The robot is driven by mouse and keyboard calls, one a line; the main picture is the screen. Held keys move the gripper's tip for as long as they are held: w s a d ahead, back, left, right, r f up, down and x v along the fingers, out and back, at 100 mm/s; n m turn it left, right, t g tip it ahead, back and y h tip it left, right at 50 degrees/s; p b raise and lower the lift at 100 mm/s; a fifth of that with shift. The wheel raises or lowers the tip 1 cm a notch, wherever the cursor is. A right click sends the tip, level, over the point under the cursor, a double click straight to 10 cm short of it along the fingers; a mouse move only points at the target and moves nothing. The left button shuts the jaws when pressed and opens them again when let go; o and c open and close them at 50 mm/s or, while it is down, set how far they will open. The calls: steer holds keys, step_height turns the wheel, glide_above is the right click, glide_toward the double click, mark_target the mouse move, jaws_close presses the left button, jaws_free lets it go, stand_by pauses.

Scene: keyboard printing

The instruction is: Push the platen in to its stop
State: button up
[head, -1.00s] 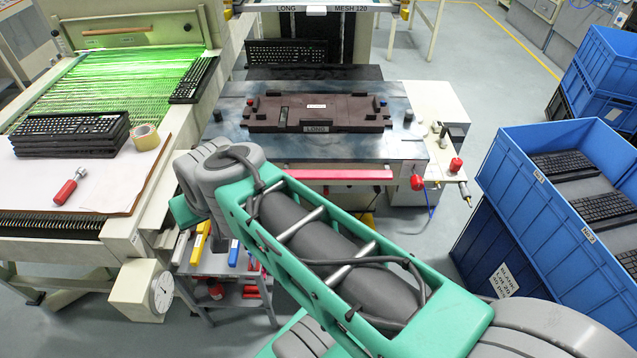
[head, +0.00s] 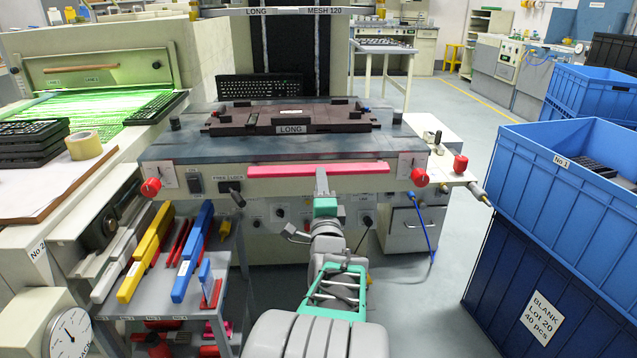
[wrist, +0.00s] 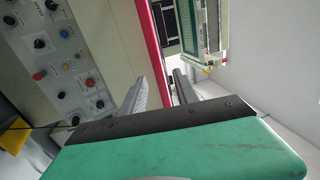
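The platen is the blue-grey metal table (head: 200,147) that bears a dark fixture (head: 265,124) labelled LONG. A pink-red bar (head: 275,171) runs along its front edge, and it also shows in the wrist view (wrist: 152,42). My gripper (head: 321,172) is at the middle of this bar, reaching up from below and in front. In the wrist view, the two grey fingers of my gripper (wrist: 161,83) stand apart with the bar appearing between them. I cannot tell whether either finger touches it.
Red knobs (head: 150,187) and a lever panel (head: 229,186) flank the bar. A tool cart (head: 190,285) stands at the left below the platen. Blue crates (head: 560,195) stand at the right. A keyboard (head: 259,88) stands behind the fixture.

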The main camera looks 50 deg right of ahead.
steer(key=x, duration=0.5)
steer(key=shift+w+d+r+b, duration=0.1)
steer(key=shift+w+d+b, duration=0.2)
steer(key=shift+b, duration=0.1)
jaws_close()
stand_by(0.9)
